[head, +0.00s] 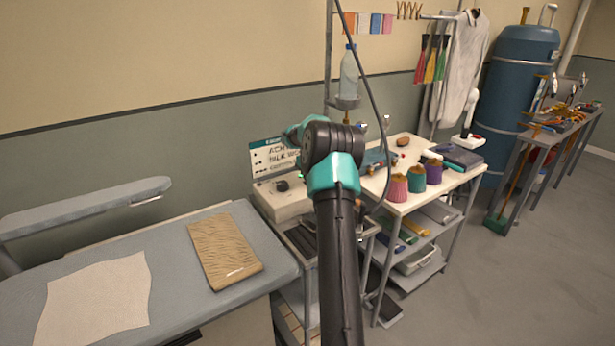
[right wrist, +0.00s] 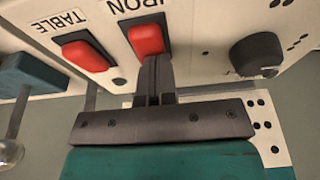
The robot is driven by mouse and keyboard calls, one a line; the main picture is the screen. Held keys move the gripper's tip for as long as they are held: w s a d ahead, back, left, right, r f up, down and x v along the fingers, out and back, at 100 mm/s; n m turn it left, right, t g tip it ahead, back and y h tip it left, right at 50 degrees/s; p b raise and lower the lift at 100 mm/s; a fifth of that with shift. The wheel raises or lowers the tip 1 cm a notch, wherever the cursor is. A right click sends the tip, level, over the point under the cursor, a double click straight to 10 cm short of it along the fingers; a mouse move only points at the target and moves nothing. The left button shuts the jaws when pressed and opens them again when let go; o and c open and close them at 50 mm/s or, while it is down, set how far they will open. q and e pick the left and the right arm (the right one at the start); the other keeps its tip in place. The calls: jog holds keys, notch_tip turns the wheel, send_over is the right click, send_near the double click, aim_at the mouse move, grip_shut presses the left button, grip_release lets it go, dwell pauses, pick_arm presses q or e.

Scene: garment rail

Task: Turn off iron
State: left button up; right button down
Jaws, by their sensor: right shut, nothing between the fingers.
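A cream control box (head: 281,205) stands between the ironing table and the white work table in the head view. In the right wrist view its panel (right wrist: 200,50) carries a red rocker switch labelled IRON (right wrist: 146,39) and another labelled TABLE (right wrist: 85,52). A black knob (right wrist: 258,53) sits to the right. My right gripper (right wrist: 154,60) is shut and empty, its tips at the lower edge of the IRON switch; I cannot tell whether they touch it. In the head view my right arm hides the gripper and part of the box. My left gripper is out of view.
The white table (head: 410,150) to the right bears thread cones and tools.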

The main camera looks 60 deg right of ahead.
jog(key=shift+s+a+f, duration=0.5)
jog(key=shift+s+f, duration=0.1)
jog(key=shift+s, duration=0.1)
jog(key=shift+s+r, duration=0.1)
jog(key=shift+r, duration=0.45)
jog(key=v, duration=1.3)
jog(key=shift+r, duration=0.35)
jog(key=shift+s, duration=0.1)
